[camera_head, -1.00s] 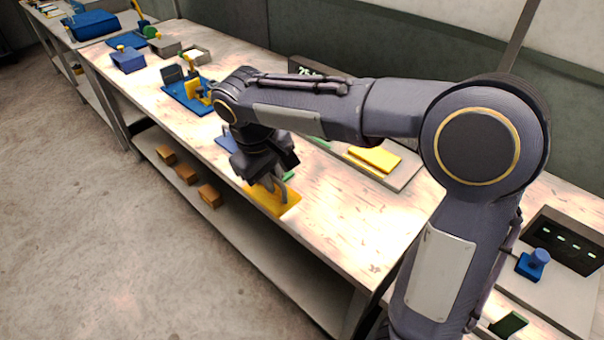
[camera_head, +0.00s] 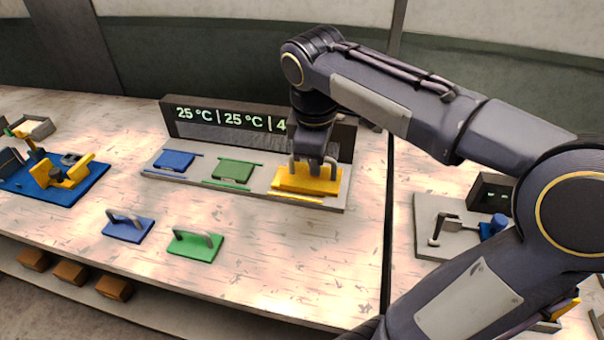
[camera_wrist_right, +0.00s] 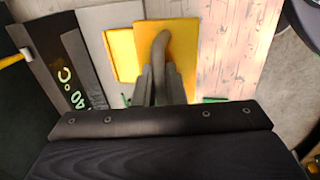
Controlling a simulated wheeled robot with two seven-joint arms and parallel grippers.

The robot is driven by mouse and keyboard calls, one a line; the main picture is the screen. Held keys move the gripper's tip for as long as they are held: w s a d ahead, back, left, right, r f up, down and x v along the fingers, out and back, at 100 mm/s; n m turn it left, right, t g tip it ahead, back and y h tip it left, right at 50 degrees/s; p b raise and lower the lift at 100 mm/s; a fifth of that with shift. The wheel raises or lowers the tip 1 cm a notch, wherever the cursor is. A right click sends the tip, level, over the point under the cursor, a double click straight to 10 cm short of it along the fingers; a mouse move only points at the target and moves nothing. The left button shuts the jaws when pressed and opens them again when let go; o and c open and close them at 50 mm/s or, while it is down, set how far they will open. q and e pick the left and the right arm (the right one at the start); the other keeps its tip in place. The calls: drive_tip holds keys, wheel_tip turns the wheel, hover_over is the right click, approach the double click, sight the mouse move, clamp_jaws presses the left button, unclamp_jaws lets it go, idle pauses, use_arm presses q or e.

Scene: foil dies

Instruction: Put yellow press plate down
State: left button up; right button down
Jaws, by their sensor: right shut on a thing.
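The yellow press plate (camera_head: 291,183) has a grey handle and is at the right end of the grey heating station (camera_head: 345,188). My right gripper (camera_head: 314,166) is shut on its handle from above. In the right wrist view the yellow plate (camera_wrist_right: 182,42) is large, with its handle (camera_wrist_right: 160,48) between the fingers (camera_wrist_right: 156,88). A yellow pad (camera_wrist_right: 120,55) of the station shows partly past the plate, on the display side; the plate hides the rest. I cannot tell whether the plate touches the pad. My left gripper is not in view.
The station also has a blue pad (camera_head: 173,160) and a green pad (camera_head: 234,171), with a temperature display (camera_head: 222,117) behind. A blue press plate (camera_head: 128,230) and a green press plate (camera_head: 196,246) lie in front. A blue fixture (camera_head: 50,182) stands left.

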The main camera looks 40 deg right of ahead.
drive_tip(key=w+d+f, duration=0.2)
drive_tip(key=w+f, duration=0.1)
drive_tip(key=w, duration=0.1)
drive_tip(key=w+d+f+p, duration=0.1)
drive_tip(key=w+d+f, duration=0.1)
drive_tip(key=w+f, duration=0.1)
drive_tip(key=w+d+f, duration=0.2)
drive_tip(key=w+f, duration=0.1)
drive_tip(key=w, duration=0.1)
drive_tip(key=shift+w+d, duration=0.2)
drive_tip(key=shift+w, duration=0.15)
drive_tip(key=shift+w+d+f, duration=0.1)
drive_tip(key=shift+f, duration=0.85)
drive_tip(key=shift+w+d+f, duration=0.1)
drive_tip(key=shift+f, duration=0.8)
drive_tip(key=shift+f, duration=0.1)
drive_tip(key=c, duration=1.5)
unclamp_jaws()
drive_tip(key=shift+a+f, duration=0.1)
